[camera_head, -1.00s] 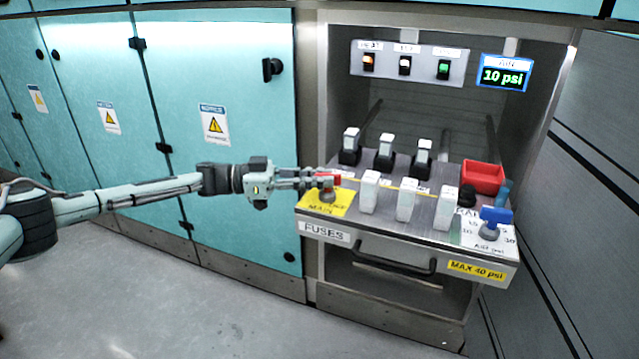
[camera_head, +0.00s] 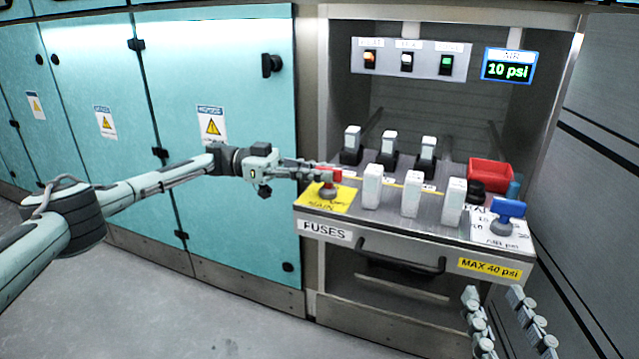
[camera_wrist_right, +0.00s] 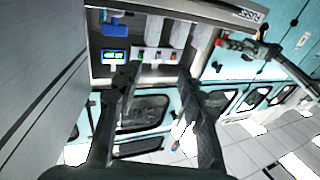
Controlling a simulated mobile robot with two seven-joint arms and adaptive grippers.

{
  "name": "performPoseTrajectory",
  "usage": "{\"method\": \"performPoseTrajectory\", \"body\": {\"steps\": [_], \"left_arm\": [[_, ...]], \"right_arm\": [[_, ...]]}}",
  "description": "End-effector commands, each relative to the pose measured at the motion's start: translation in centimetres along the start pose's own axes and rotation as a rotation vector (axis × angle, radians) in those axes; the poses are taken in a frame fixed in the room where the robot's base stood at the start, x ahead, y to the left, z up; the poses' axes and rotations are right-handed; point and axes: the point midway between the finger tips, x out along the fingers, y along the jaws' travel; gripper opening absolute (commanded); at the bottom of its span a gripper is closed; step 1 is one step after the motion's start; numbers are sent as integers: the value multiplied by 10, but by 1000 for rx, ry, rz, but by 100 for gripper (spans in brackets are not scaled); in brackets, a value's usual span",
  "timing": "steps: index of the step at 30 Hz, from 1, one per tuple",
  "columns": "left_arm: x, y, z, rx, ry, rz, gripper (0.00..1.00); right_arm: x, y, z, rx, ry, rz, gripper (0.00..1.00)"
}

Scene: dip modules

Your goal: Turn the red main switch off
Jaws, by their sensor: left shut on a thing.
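The red main switch (camera_head: 330,175) stands on its yellow MAIN plate (camera_head: 341,201) at the left end of the fuse drawer's top. My left gripper (camera_head: 322,172) comes in from the left and is shut on the switch's red handle, partly hiding it. The handle's exact angle is hard to tell. My right gripper (camera_head: 502,300) shows at the lower right, in front of the drawer, with its fingers apart. In the right wrist view its fingers (camera_wrist_right: 157,80) are also apart, with nothing between them.
White fuses (camera_head: 411,195) stand in a row right of the switch. A blue-handled air valve (camera_head: 508,209) and a red bin (camera_head: 491,173) are at the drawer's right. A drawer handle (camera_head: 400,264) spans the front. The display (camera_head: 509,66) reads 10 psi.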

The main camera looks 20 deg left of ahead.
Motion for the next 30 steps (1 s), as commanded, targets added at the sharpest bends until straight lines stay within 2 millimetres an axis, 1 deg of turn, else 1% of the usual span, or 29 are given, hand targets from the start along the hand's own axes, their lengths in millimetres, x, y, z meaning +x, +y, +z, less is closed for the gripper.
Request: {"method": "performPoseTrajectory", "body": {"steps": [1,3,6,12,19,30], "left_arm": [[3,0,2,4,6,21,0],[4,0,2,3,5,39,0],[4,0,2,3,5,63,0],[4,-1,0,3,5,101,0],[4,-1,-1,3,5,128,0],[5,0,-2,2,5,139,0]], "right_arm": [[-1,-8,-15,18,98,-15,40],[-6,-18,-43,43,232,-32,40],[-10,-14,-61,41,349,-27,40],[-20,-9,-86,33,528,-17,40],[-32,-6,-101,27,651,-12,40],[-36,-5,-108,25,696,-10,40]]}}
